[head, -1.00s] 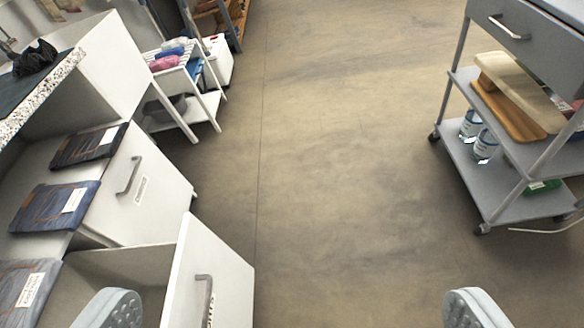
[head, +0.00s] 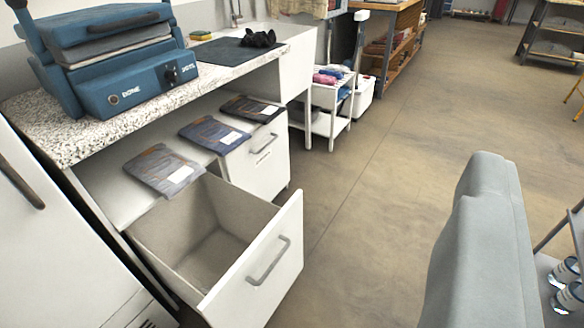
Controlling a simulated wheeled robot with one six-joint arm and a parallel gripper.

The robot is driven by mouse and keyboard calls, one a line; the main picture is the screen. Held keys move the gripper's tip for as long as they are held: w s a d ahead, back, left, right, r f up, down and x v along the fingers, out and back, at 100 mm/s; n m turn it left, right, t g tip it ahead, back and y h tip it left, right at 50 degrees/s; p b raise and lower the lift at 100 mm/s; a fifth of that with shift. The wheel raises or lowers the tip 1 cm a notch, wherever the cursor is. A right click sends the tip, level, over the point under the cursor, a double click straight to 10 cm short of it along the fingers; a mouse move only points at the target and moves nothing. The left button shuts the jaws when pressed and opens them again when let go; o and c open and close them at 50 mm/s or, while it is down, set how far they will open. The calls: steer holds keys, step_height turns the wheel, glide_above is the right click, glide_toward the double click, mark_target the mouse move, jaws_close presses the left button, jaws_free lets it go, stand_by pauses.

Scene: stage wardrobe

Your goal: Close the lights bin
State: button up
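A white bin (head: 268,262) under the speckled counter stands pulled far out. Its grey inside (head: 205,240) looks empty, and a bar handle (head: 268,260) is on its front. I cannot read a label on it, so I cannot confirm it is the lights bin. Behind it a second white bin (head: 262,160) with a handle and a small label looks shut. A large pale grey part of my own arm or gripper fills the lower right, apart from the open bin. No pair of fingertips shows, so the gripper's opening is hidden.
Folded dark garments (head: 163,170) lie above the bins. A blue press (head: 120,60) and a dark mat (head: 235,52) are on the counter (head: 40,130). A white rack (head: 325,125) stands beyond. Bottles (head: 566,285) sit on a grey cart at right. The middle floor is clear.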

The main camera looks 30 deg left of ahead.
steer(key=w+f+m+g, duration=0.1)
steer(key=w+f, duration=0.1)
steer(key=f, duration=0.1)
steer(key=w+a+f+m+g, duration=0.1)
steer(key=w+f, duration=0.2)
steer(key=w+f+m+g+y, duration=0.1)
steer(key=w+f, duration=0.2)
steer(key=shift+w+a+f+g, duration=0.1)
steer(key=shift+w+a+g, duration=0.05)
steer(key=shift+a+g, duration=0.25)
jaws_close()
steer(key=m+g+y, duration=0.8)
steer(key=m+g, duration=0.5)
steer(key=m, duration=0.2)
glide_toward(254, 258)
step_height(254, 258, down, 4)
steer(key=a, duration=0.2)
steer(key=shift+w+a, duration=0.15)
steer(key=shift+a, duration=0.9)
